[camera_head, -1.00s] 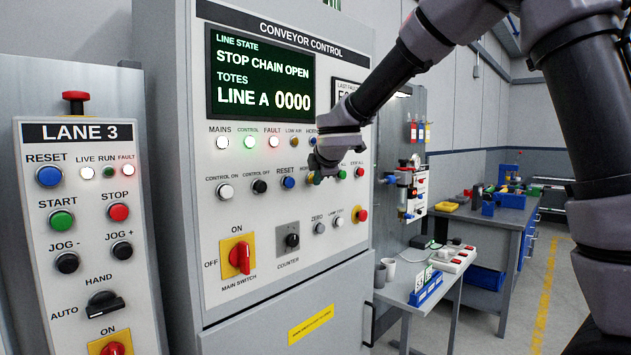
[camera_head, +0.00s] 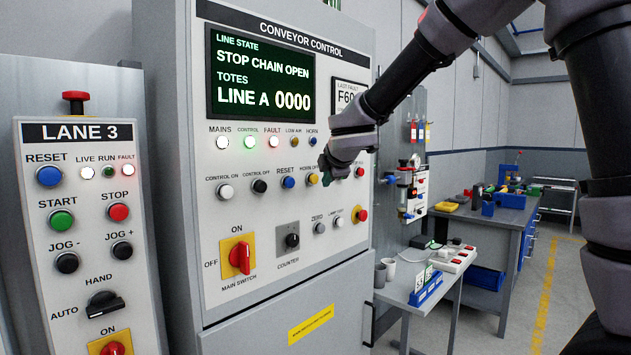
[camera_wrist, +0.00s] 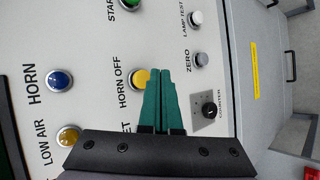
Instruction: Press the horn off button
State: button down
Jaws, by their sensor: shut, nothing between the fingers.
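The horn off button (camera_head: 312,179) is a yellow round button in the middle row of the conveyor control panel (camera_head: 215,305). It also shows in the wrist view (camera_wrist: 138,77), beside the label HORN OFF. My gripper (camera_head: 327,180) is just right of the button in the head view. In the wrist view its green fingers (camera_wrist: 159,73) are shut together and empty. Their tips lie close beside the button and cover a little of its edge. I cannot tell whether they touch the panel or the button.
The blue reset button (camera_head: 288,182) is left of the horn off button, and a red button (camera_head: 359,172) is right of it. The blue horn lamp (camera_wrist: 61,80) is near it in the wrist view. The Lane 3 box (camera_head: 85,215) stands left. A small table (camera_head: 420,285) stands right.

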jog(key=shift+s+d, duration=1.3)
jog(key=shift+d, duration=0.3)
jog(key=s+d+r+m+h, duration=0.25)
jog(key=d+m, duration=0.45)
jog(key=d, duration=0.4)
jog(key=s+d+r+m+h, duration=0.2)
jog(key=s+d+m+h, duration=0.3)
jog(key=d, duration=0.6)
jog(key=s+d+f+m+g+y, duration=0.25)
jog(key=s+d+m, duration=0.35)
jog(key=s+m, duration=0.4)
jog(key=s+a+m+g+y, duration=0.1)
jog(key=s+a+m+y, duration=0.1)
jog(key=s+m, duration=0.3)
jog(key=shift+s+y, duration=0.8)
jog(key=shift+s, duration=0.4)
